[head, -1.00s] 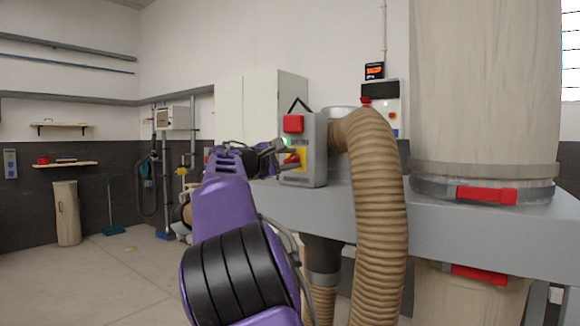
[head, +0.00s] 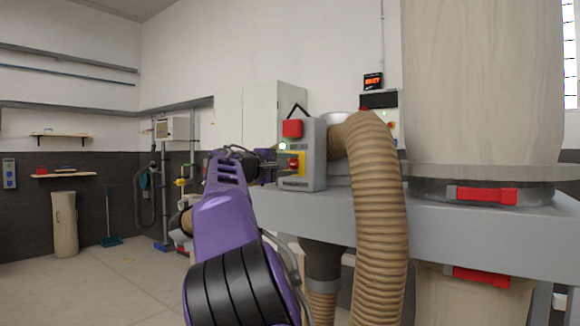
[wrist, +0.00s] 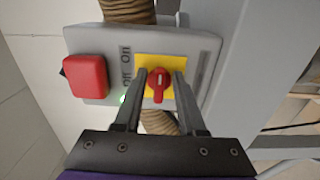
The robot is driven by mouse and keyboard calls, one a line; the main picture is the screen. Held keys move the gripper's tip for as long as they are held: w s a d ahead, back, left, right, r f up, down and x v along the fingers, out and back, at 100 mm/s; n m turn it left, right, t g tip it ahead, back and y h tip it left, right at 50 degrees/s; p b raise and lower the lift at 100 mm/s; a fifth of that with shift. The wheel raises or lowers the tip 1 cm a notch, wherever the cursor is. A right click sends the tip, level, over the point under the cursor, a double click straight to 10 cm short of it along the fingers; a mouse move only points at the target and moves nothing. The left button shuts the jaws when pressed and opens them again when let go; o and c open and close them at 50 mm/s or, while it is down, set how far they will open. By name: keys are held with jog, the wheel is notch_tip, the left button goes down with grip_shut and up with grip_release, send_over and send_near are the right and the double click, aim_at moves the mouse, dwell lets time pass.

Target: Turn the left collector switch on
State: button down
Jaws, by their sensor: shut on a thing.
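The collector switch box (head: 314,150) is a grey control box on the collector's grey frame. It also shows in the wrist view (wrist: 205,48). A red rotary knob (wrist: 158,85) sits on its yellow plate (wrist: 150,62); the knob also shows in the head view (head: 293,164). My gripper (wrist: 160,80) is shut on the knob, with one finger on each side of it. A larger red block (wrist: 86,76) is on the same box.
A ribbed tan hose (head: 372,200) curves down just right of the box. A large pale filter bag (head: 480,90) with a red clasp stands further right. A second control panel (head: 393,125) is on the wall behind. Open floor lies to the left.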

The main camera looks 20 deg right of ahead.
jog(key=c, duration=0.9)
grip_release()
jog(key=shift+o, duration=0.2)
jog(key=v, duration=1.7)
jog(key=shift+a, duration=0.25)
jog(key=shift+s, duration=0.15)
